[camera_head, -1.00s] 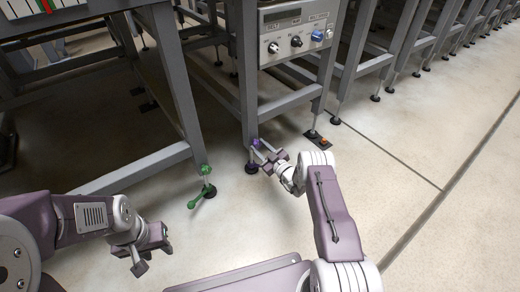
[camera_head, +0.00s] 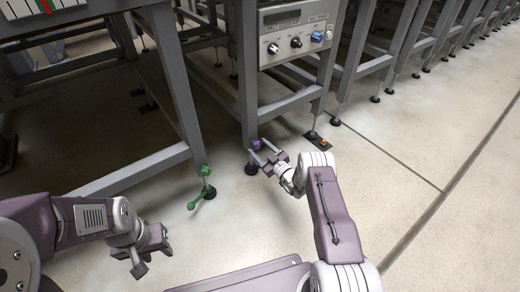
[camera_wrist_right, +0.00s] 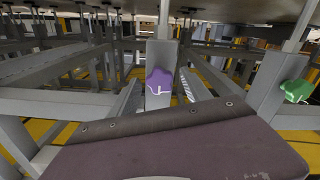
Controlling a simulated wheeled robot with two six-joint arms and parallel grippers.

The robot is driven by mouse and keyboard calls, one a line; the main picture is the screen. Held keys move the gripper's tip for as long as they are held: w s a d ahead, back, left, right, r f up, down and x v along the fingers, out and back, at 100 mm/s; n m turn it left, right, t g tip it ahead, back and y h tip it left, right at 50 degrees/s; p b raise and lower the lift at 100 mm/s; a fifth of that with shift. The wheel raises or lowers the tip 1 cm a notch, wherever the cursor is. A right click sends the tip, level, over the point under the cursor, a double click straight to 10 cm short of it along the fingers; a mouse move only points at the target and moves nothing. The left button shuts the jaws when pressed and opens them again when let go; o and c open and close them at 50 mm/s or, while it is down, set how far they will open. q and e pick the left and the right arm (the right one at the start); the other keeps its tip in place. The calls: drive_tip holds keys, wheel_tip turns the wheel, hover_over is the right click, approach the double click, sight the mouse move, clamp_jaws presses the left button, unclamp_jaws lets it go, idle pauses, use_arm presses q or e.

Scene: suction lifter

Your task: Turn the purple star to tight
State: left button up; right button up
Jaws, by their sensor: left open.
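The purple star (camera_head: 256,144) is a small knob low on the front leg of the machine frame, just above a dark foot (camera_head: 252,168). In the right wrist view the purple star (camera_wrist_right: 160,78) is upright near the middle and carries a white mark. My right gripper (camera_head: 260,151) is open, its two fingers spread and pointing at the star. In the wrist view the fingers lie left and right of the star; I see no clear contact. My left gripper (camera_head: 152,258) is open and empty above the floor at lower left.
A green star (camera_head: 205,171) with a green lever (camera_head: 195,202) sits on the neighbouring leg; it also shows in the wrist view (camera_wrist_right: 294,92). An orange knob (camera_head: 322,140) is at the right leg. A control panel (camera_head: 298,38) is above. Floor in front is clear.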

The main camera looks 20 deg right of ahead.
drive_tip(key=p+v, duration=0.5)
drive_tip(key=p, duration=0.2)
approach(258, 145)
drive_tip(key=shift+s+d+f, duration=0.1)
drive_tip(key=shift+s+f, duration=0.05)
drive_tip(key=shift+f, duration=0.45)
